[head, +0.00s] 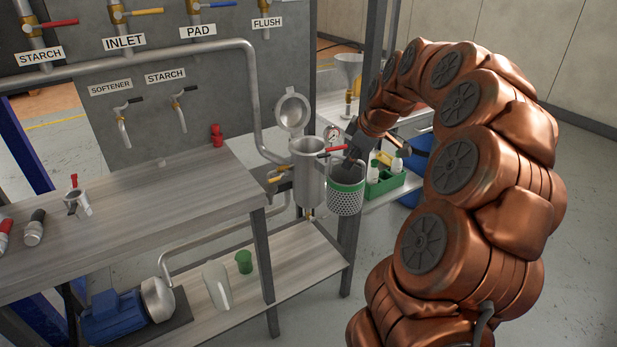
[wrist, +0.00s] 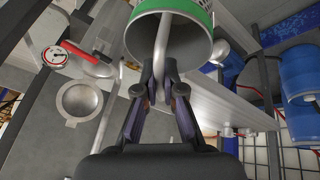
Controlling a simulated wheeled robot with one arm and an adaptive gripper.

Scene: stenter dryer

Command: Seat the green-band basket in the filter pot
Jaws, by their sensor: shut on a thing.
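The green-band basket (head: 345,198) is a perforated metal cylinder with a green band around its top. It hangs upright from my gripper (head: 352,160), just right of the filter pot and in front of it. In the wrist view the basket (wrist: 172,8) is at the top, and my gripper (wrist: 160,92) is shut on its bent metal handle. The filter pot (head: 306,178) is a steel cylinder with its round lid (head: 292,112) swung up and back. The basket is outside the pot; whether they touch cannot be told. The pot's inside is mostly hidden.
A red-handled valve (head: 333,150) and a pressure gauge (head: 333,134) stand close by the pot. A green caddy with bottles (head: 385,178) is on the shelf behind the basket. The workbench (head: 150,210) lies left, with a pump (head: 125,305) below. Open floor lies right.

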